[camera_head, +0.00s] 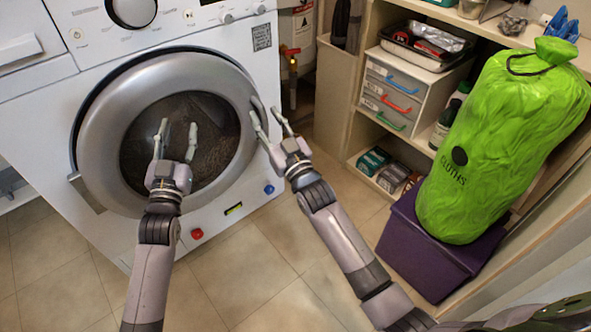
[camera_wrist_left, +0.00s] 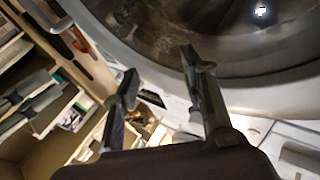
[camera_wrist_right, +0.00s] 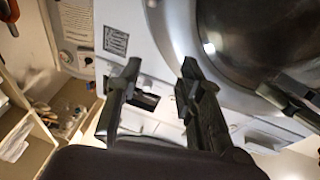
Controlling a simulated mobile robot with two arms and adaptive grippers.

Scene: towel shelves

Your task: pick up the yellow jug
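I see no yellow jug in any of the three views. My left gripper (camera_head: 177,127) is open and empty in front of the washing machine's round door. Its two fingers also show apart in the left wrist view (camera_wrist_left: 158,68). My right gripper (camera_head: 267,107) is open and empty near the right rim of that door. Its spread fingers show in the right wrist view (camera_wrist_right: 160,68), with nothing between them.
A white washing machine (camera_head: 245,55) with a closed grey door (camera_head: 95,125) stands ahead. At right are shelves with a drawer unit (camera_head: 392,95), a green bag (camera_head: 505,135) and a purple box (camera_head: 420,250). A red valve (camera_head: 290,50) is at the back. The tiled floor (camera_head: 260,270) is clear in front.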

